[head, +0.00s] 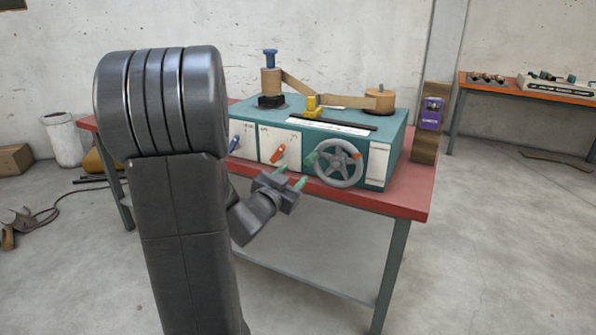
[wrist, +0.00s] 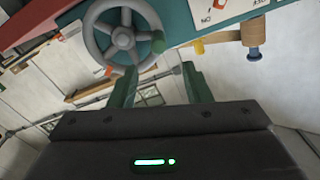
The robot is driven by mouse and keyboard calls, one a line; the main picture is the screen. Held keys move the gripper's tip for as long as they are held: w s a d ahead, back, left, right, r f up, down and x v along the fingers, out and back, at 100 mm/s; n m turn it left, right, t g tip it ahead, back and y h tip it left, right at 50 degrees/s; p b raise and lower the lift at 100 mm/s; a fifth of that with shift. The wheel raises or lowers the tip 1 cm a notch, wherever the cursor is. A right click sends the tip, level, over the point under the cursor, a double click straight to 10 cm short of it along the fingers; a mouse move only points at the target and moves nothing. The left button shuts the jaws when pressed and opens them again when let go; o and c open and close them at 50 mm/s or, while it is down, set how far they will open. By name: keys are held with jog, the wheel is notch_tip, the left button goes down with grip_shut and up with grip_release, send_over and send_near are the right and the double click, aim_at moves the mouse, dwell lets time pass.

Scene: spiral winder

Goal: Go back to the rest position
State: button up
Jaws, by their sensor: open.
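My gripper (head: 291,181) is open and empty, with green fingertips, in front of the winder's front panel in the head view. In the wrist view its two fingers (wrist: 158,80) stand apart with nothing between them. The teal winder (head: 395,130) sits on a red-topped table (head: 410,192). Its grey handwheel (head: 341,164) is right of my gripper in the head view and has a green knob. The handwheel also shows above the fingers in the wrist view (wrist: 123,38). An orange-red lever (head: 278,154) and a blue lever (head: 234,143) are on the white front panels.
On the winder stand a spool post (head: 270,82) and a second spool (head: 380,99), joined by a tan band. A purple device (head: 431,113) is mounted on a wooden post at right. Another table (head: 520,88) stands at back right. The floor at right is largely clear.

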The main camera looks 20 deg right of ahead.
aim_at(313, 157)
jog(key=shift+s+a, duration=0.15)
jog(key=x, duration=1.4)
jog(key=shift+s+f, duration=0.1)
jog(key=shift+s, duration=0.05)
